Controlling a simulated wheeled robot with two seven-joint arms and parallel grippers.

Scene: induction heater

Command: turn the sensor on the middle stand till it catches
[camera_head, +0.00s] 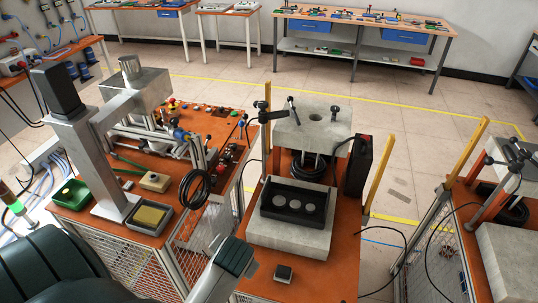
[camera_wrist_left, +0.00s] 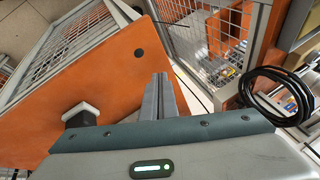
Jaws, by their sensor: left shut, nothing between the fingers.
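The middle stand (camera_head: 345,272) has an orange top with a pale block and a black tray (camera_head: 293,206) holding three grey discs. A small dark box (camera_head: 284,273) sits on the front of the orange top; I cannot tell whether it is the sensor. In the left wrist view, a dark block with a pale cap (camera_wrist_left: 80,116) shows on the orange top. My left gripper (camera_head: 234,257) is beside the stand's front left edge; its fingers (camera_wrist_left: 159,95) are together, empty and apart from that block. My right gripper is not in view.
A left stand (camera_head: 120,222) holds a metal column, a green bin (camera_head: 72,193) and a black cable coil (camera_head: 195,188). Its mesh cage is close to my left gripper. Yellow posts (camera_head: 378,171) flank the middle stand. Another stand (camera_head: 508,240) is on the right.

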